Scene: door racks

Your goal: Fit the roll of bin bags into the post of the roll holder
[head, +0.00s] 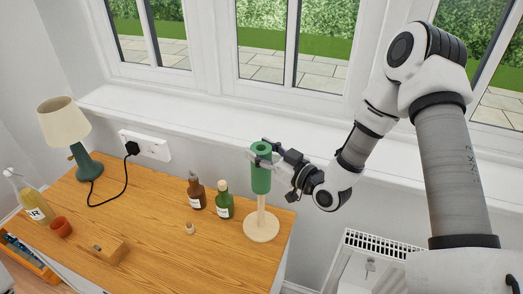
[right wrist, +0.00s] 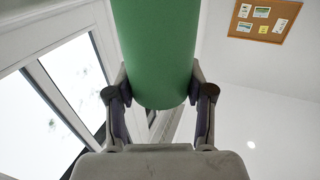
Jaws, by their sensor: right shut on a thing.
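The green roll of bin bags (head: 261,180) is upright, with the dark opening of its core facing up. My right gripper (head: 264,158) is shut on it near its upper part, coming in from the right. In the right wrist view the roll (right wrist: 155,50) stands between the two fingers. The pale wooden roll holder (head: 262,228) stands on the table, with a round base and an upright post. The roll is in line with the post, and the lower post shows beneath it. The post's top is hidden, so I cannot tell whether it is inside the core. My left gripper is not in view.
A brown bottle (head: 196,192) and a green bottle (head: 224,200) stand left of the holder, with a small pale piece (head: 190,228) nearby. A wooden block (head: 110,250), lamp (head: 85,160) and socket (head: 150,147) are farther left. The window sill (head: 200,122) runs behind.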

